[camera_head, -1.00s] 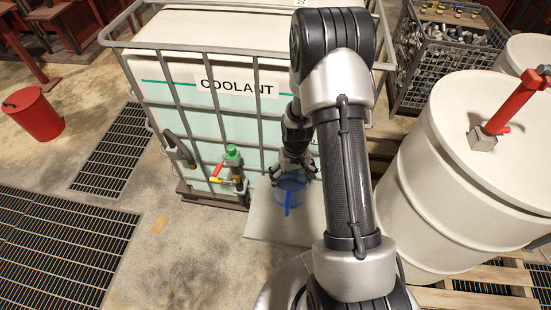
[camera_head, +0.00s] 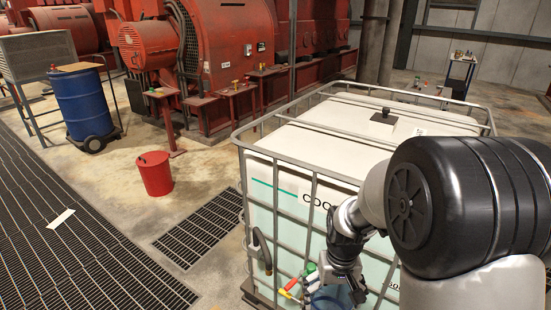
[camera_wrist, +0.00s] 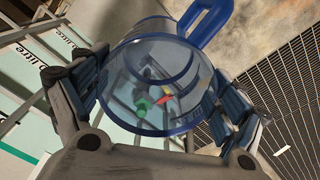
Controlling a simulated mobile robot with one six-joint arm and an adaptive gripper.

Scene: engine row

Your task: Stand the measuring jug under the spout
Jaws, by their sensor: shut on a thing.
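The measuring jug is clear with a blue rim and a blue handle; it fills the middle of the wrist view (camera_wrist: 150,62). My gripper (camera_wrist: 153,92) is shut on it, with a finger pad on either side. In the head view the jug (camera_head: 327,299) shows only in part at the bottom edge, beneath my gripper (camera_head: 345,287). The spout's valve, with a green cap (camera_head: 310,267) and a red and yellow handle (camera_head: 291,284), is just left of the jug. The green cap also shows through the jug in the wrist view (camera_wrist: 143,105). The spout's outlet is hidden.
The caged white coolant tank (camera_head: 320,150) stands close beside my arm, its bars near the gripper. A red bucket (camera_head: 154,174) and floor grates (camera_head: 205,228) lie to the left. A blue drum (camera_head: 82,103) stands farther back.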

